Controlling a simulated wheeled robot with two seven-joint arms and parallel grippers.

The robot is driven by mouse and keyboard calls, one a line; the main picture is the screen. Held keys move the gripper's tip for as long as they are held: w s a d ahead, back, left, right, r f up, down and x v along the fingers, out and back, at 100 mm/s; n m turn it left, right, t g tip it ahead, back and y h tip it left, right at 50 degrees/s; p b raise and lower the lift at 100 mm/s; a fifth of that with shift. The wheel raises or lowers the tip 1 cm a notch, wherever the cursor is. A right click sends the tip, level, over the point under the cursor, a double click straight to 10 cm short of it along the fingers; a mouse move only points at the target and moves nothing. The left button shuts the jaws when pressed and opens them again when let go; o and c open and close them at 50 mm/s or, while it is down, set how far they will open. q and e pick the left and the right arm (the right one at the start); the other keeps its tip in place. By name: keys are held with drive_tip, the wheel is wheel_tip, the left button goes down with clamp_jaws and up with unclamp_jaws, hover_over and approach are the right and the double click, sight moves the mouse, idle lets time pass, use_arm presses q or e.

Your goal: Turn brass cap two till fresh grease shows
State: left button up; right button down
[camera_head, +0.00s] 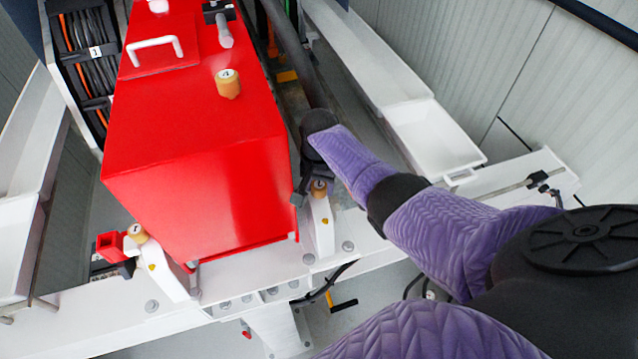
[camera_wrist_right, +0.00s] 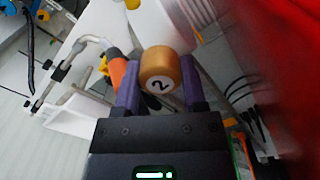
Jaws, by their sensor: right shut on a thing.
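Brass cap two (camera_wrist_right: 158,70), a golden knob with a white "2" label, sits between the purple-sided fingers of my right gripper (camera_wrist_right: 160,64) in the right wrist view. The gripper is shut on it. In the head view my right gripper (camera_head: 301,186) reaches down by the front right corner of the red pump housing (camera_head: 205,130), partly hidden. A small brass cap (camera_head: 319,187) shows right beside it on a white bracket; its label is too small to read. No grease can be made out. My left gripper is not in view.
Another brass cap (camera_head: 228,84) labelled 4 stands on the red housing, and one more (camera_head: 138,232) is at the front left. A white tray (camera_head: 430,135) lies to the right. The white frame beam (camera_head: 110,310) runs along the front.

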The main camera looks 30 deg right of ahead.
sight(319, 184)
drive_tip(key=shift+c, duration=0.7)
unclamp_jaws()
wheel_tip(319, 184, up, 10)
drive_tip(key=shift+b, duration=0.3)
drive_tip(key=shift+f, duration=0.1)
